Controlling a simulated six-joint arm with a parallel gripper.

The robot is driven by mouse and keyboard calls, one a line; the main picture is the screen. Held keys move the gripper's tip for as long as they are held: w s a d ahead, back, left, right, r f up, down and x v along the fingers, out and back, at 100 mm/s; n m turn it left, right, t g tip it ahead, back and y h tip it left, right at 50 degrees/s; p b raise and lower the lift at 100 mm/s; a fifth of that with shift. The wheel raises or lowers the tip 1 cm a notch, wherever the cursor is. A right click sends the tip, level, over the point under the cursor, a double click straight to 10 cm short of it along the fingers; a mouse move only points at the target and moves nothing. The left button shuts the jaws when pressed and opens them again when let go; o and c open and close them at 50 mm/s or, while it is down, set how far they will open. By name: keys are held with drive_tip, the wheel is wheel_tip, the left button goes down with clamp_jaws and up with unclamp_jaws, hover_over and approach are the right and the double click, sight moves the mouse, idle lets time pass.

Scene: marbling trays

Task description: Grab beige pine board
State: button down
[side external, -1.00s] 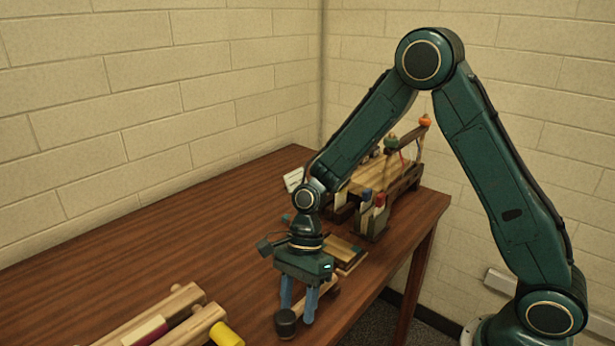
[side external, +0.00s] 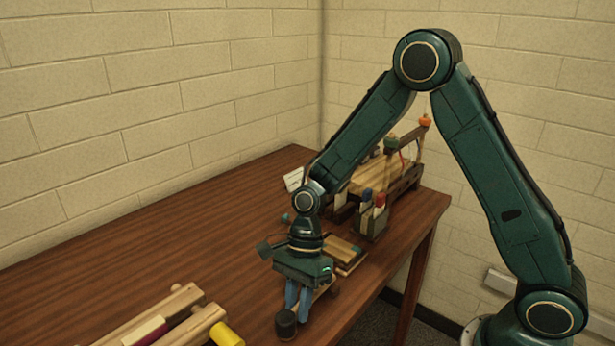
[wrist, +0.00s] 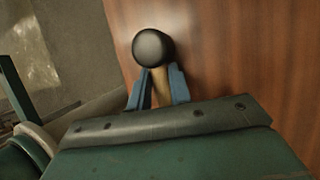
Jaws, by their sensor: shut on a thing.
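My gripper (side external: 298,300) is low over the front part of the table, its blue fingers closed. In the wrist view the fingers (wrist: 158,88) are on either side of a narrow tan wooden bar (wrist: 161,90), which looks like the handle of a mallet with a round black head (wrist: 151,46). The black head (side external: 286,323) also shows beside the fingertips in the side view. A flat beige board (side external: 342,248) lies on the table behind the gripper, partly hidden by it; I cannot tell its full outline.
Wooden bars (side external: 165,303) with a yellow cylinder (side external: 227,334) lie at the front left. A wooden rack (side external: 408,182) and a small holder with red and blue tops (side external: 372,212) stand behind. The table's right edge is close to the gripper. The table's middle left is clear.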

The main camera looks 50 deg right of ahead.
drive_tip(key=shift+r, duration=0.1)
wheel_tip(320, 180, up, 18)
idle(0.9)
idle(0.6)
hover_over(297, 305)
wheel_tip(297, 305, down, 13)
drive_tip(key=shift+f, duration=0.1)
idle(0.4)
drive_tip(key=shift+f, duration=2.3)
drive_tip(key=shift+f, duration=0.15)
drive_tip(key=c, duration=1.3)
unclamp_jaws()
